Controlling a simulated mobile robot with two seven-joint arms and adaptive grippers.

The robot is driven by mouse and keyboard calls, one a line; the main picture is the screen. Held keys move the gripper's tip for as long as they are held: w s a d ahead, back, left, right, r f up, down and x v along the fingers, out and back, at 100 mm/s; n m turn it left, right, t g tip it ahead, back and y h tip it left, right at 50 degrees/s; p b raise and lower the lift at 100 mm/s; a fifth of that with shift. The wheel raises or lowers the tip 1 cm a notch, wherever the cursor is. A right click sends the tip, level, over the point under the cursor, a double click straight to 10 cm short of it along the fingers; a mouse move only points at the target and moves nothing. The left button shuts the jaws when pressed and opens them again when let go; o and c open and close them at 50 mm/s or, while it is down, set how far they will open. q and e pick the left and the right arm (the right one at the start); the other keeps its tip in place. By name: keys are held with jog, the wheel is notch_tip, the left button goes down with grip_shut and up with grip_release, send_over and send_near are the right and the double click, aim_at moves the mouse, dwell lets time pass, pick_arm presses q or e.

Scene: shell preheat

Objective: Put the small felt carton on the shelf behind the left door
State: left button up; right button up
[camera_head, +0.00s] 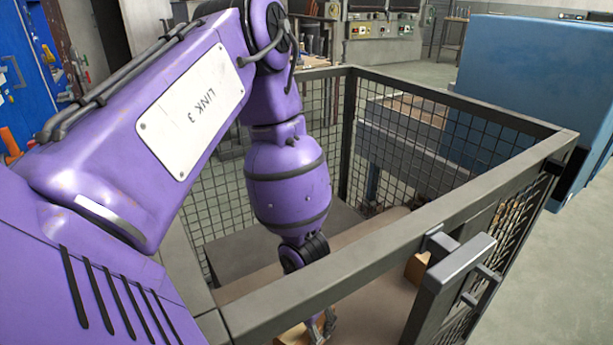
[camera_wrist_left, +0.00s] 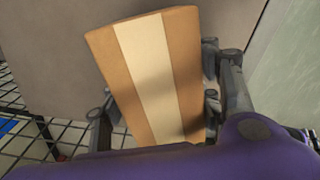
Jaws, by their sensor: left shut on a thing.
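A tan carton (camera_wrist_left: 150,75) with a broad cream stripe fills the middle of the left wrist view. My left gripper (camera_wrist_left: 160,106) has a finger on each side of it and is shut on it. In the head view my left arm reaches down into a mesh-walled enclosure. The left gripper (camera_head: 322,326) is at the bottom edge there, with a small part of the carton (camera_head: 292,338) beside it. No writing shows on the carton. My right gripper is not in view. I cannot make out a shelf behind a left door.
Dark metal rails (camera_head: 385,255) and wire mesh (camera_head: 400,140) surround the arm. A grey handle (camera_head: 455,275) sticks out at the near right rail. Another tan box (camera_head: 416,268) is partly hidden behind the rail. A blue cabinet (camera_head: 535,95) stands outside, right.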

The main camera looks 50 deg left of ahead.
pick_arm(q)
jog(key=shift+f, duration=0.3)
jog(key=shift+r, duration=0.1)
jog(key=shift+f, duration=0.2)
jog(key=o, duration=1.4)
jog(key=shift+c, duration=0.2)
